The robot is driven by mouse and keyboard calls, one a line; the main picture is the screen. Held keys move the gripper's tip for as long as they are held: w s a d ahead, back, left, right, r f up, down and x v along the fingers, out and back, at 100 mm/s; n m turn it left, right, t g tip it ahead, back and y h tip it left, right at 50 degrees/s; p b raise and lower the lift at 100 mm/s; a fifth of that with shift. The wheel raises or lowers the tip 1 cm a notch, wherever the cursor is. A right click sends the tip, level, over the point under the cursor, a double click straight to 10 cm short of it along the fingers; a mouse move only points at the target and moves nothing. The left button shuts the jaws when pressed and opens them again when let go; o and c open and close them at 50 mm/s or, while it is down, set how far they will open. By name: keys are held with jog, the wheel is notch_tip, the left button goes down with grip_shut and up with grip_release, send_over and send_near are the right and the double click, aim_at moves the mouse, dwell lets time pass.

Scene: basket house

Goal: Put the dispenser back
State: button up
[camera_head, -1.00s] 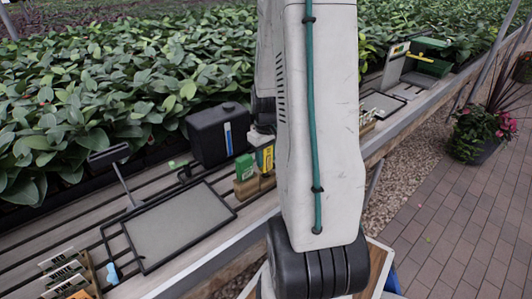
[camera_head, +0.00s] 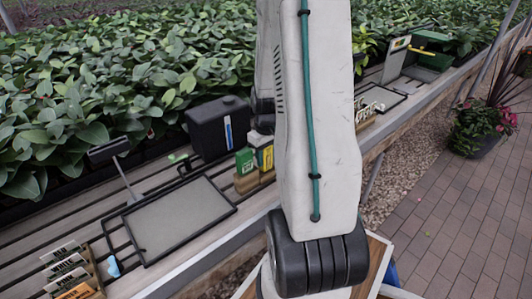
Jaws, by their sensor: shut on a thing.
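My arm's large pale link hangs down the middle of the view and covers part of the bench. My gripper is not clearly visible; the arm's far end is hidden behind this link, near the seed-packet boxes. No object is plainly recognisable as the dispenser. A black canister (camera_head: 207,135) with a blue strip stands upright at the back of the bench, left of my arm. A green box with a yellow bar (camera_head: 433,58) stands at the far right end. I cannot tell whether either is the dispenser.
A grey tray (camera_head: 180,218) lies on the slatted bench. A green packet (camera_head: 244,161) and a yellow packet (camera_head: 265,157) stand in wooden blocks. Labels in a rack (camera_head: 70,275) are at lower left. Leafy plants fill the back. A flower pot (camera_head: 480,140) stands on the brick floor.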

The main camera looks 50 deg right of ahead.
dwell(0.3)
jog(key=o, duration=0.9)
jog(key=shift+o, duration=0.2)
notch_tip(320, 180, up, 8)
jog(key=shift+f, duration=0.1)
